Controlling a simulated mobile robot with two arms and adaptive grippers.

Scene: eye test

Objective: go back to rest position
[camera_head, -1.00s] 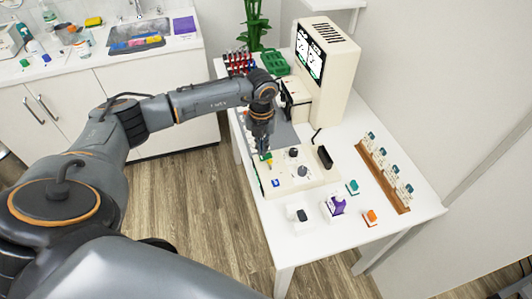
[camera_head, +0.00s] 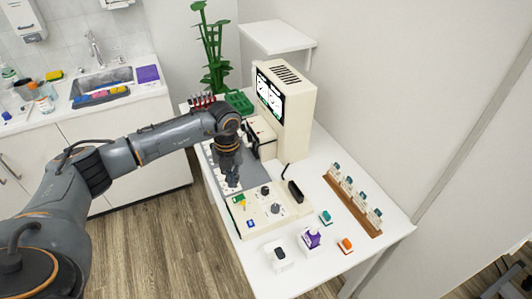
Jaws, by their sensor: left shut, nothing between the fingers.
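My left gripper (camera_head: 232,180) points down over the left part of the white table (camera_head: 305,276), above a grey mat (camera_head: 211,157) and just behind a cream panel device (camera_head: 262,228). It is shut and empty. The panel device carries dark knobs, a green part, a yellow part and a blue part. My left arm reaches in from the left. My right gripper is not in view.
A tall cream machine with a screen (camera_head: 289,113) stands behind. A wooden rack of small bottles (camera_head: 348,205) is at the right. A white-and-black item (camera_head: 279,254), a purple box (camera_head: 310,238) and an orange-topped item (camera_head: 346,244) stand near the front edge.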

